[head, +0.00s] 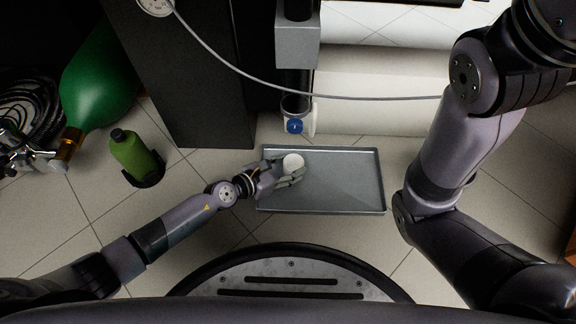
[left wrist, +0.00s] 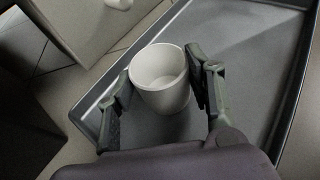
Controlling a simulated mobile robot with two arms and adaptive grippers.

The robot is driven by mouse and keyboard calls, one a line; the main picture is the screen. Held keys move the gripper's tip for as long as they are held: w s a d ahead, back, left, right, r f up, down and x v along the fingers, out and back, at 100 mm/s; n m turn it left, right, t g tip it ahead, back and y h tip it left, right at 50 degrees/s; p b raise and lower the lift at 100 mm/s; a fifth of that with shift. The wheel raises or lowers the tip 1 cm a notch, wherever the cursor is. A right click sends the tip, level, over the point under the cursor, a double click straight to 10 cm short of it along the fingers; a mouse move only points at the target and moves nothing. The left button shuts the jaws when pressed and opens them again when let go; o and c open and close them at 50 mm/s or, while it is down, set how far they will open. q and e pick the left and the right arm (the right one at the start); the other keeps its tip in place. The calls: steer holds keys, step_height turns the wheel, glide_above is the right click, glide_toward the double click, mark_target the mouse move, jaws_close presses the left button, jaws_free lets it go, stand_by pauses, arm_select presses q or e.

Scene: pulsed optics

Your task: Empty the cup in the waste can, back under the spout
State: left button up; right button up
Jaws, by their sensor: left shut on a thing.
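A white cup (head: 293,162) is held upright between the fingers of my left gripper (head: 289,176), over the left part of a grey tray (head: 340,196). In the left wrist view the cup (left wrist: 160,88) has a finger on each side and its open mouth shows; I cannot tell whether liquid is inside. Whether its base touches the tray is unclear. A vertical dark fitting with a blue knob (head: 295,126) hangs behind the tray, beyond the cup; it may carry the spout. My right arm shows at the right, but its gripper is out of view. I see no clear waste can.
A large green cylinder (head: 101,78) and coiled hoses (head: 28,110) are at the far left. A thin grey hose (head: 365,98) crosses behind the tray. The tray's right side is bare.

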arm_select(q)
steer(key=o, duration=1.3)
steer(key=shift+o, duration=0.2)
steer(key=p+v, duration=0.1)
steer(key=v, duration=0.7)
steer(key=shift+s+p, duration=0.1)
steer(key=shift+p, duration=0.3)
steer(key=shift+s+a+r, duration=0.2)
steer(key=shift+s+a, duration=0.05)
steer(key=shift+a, duration=0.1)
steer(key=shift+s, duration=0.1)
